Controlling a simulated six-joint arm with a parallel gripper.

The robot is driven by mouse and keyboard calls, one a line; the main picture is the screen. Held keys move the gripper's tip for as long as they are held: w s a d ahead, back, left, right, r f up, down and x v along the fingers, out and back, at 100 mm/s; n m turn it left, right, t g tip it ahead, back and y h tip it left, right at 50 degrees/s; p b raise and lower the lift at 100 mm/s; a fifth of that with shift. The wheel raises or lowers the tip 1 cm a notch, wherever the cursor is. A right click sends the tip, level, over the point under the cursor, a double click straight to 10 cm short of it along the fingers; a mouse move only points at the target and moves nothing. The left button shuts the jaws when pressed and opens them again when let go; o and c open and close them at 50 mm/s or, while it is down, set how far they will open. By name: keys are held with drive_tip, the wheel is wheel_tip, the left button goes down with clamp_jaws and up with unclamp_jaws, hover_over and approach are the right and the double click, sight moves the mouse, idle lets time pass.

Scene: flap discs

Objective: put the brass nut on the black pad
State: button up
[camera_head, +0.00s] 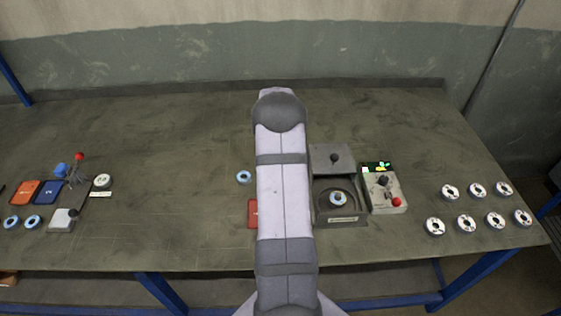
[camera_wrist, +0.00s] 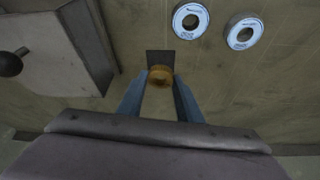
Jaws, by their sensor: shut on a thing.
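In the wrist view, my gripper (camera_wrist: 160,82) is shut on the brass nut (camera_wrist: 160,75), held between its two blue fingertips. The black pad (camera_wrist: 160,57) is a small dark square on the bench just beyond the nut. The nut overlaps the pad's near edge in the picture, and I cannot tell whether it touches the pad or hangs above it. In the head view my arm covers the middle of the bench and hides my gripper, the nut and the pad.
Two pale ringed discs (camera_wrist: 190,20) (camera_wrist: 243,31) lie beyond the pad to the right. A grey box (camera_wrist: 65,45) with a dark knob stands at left. In the head view, a control box (camera_head: 383,188) stands right of my arm, and several discs (camera_head: 466,222) lie far right.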

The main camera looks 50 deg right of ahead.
drive_tip(key=shift+w+d+r, duration=0.45)
drive_tip(key=shift+d+r, duration=0.1)
drive_tip(key=shift+m, duration=0.4)
drive_tip(key=shift+f+b, duration=1.3)
drive_tip(key=shift+f, duration=0.95)
drive_tip(key=shift+f, duration=0.3)
drive_tip(key=shift+f+b, duration=0.35)
drive_tip(key=shift+b, duration=0.2)
